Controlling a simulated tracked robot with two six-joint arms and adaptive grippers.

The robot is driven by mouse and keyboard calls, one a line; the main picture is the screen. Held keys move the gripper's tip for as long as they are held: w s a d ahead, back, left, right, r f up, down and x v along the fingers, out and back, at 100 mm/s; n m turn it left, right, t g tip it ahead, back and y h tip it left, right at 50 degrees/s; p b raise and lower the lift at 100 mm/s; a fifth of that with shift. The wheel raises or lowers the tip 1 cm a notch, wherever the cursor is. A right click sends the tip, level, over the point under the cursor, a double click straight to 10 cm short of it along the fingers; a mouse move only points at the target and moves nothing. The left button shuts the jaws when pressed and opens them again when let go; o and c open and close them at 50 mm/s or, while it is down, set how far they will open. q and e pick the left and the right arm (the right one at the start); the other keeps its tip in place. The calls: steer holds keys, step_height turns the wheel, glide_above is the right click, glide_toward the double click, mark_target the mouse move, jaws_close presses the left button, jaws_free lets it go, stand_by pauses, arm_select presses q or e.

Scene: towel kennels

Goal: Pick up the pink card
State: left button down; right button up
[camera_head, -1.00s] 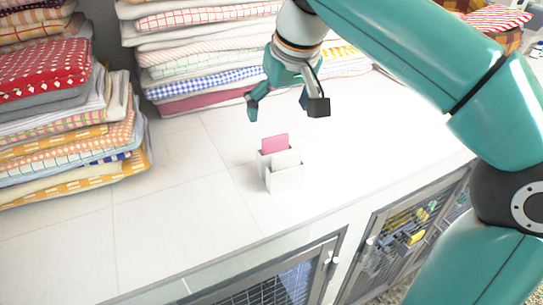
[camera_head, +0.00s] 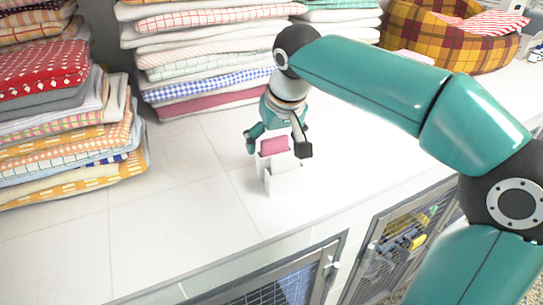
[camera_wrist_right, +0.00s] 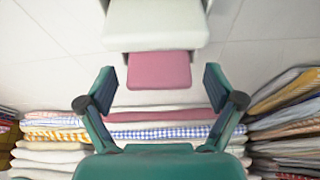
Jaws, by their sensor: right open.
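The pink card (camera_head: 274,145) stands upright in the back slot of a small white holder (camera_head: 284,182) on the white counter. A white card stands in front of it in the head view. My right gripper (camera_head: 279,151) is open, with its fingers on either side of the pink card. In the right wrist view the pink card (camera_wrist_right: 159,70) lies ahead of the open fingertips (camera_wrist_right: 159,88), roughly centred between them; I cannot tell whether they touch it. The white holder (camera_wrist_right: 155,25) shows beyond the card there. My left gripper is not in view.
Folded towel stacks stand behind (camera_head: 205,55) and at the left (camera_head: 70,110) of the counter. A plaid pet bed (camera_head: 450,38) sits at the back right. Kennel doors (camera_head: 400,240) are below the counter's front edge.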

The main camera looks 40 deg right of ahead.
steer(key=c, duration=1.1)
steer(key=shift+r, duration=0.1)
steer(key=shift+c, duration=0.2)
